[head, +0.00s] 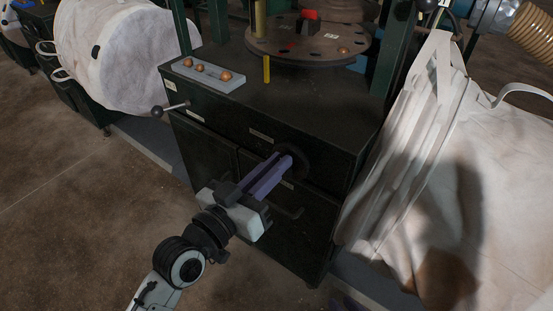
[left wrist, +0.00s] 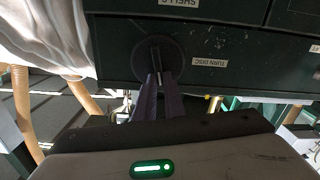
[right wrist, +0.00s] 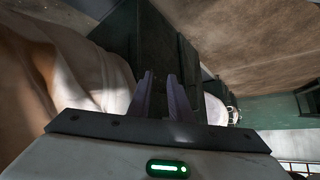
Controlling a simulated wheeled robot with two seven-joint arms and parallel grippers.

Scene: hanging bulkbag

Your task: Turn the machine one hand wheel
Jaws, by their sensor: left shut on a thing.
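The hand wheel (head: 302,166) is a small dark disc on the front of the dark green machine cabinet (head: 340,135).
A rod with a ball knob (head: 170,108) sticks out left of the wheel. A grey tray (head: 208,75) with copper-coloured balls and a round disc (head: 310,44) sit on top. A large white bag (head: 470,190) hangs close on the right. The floor on the left is clear.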

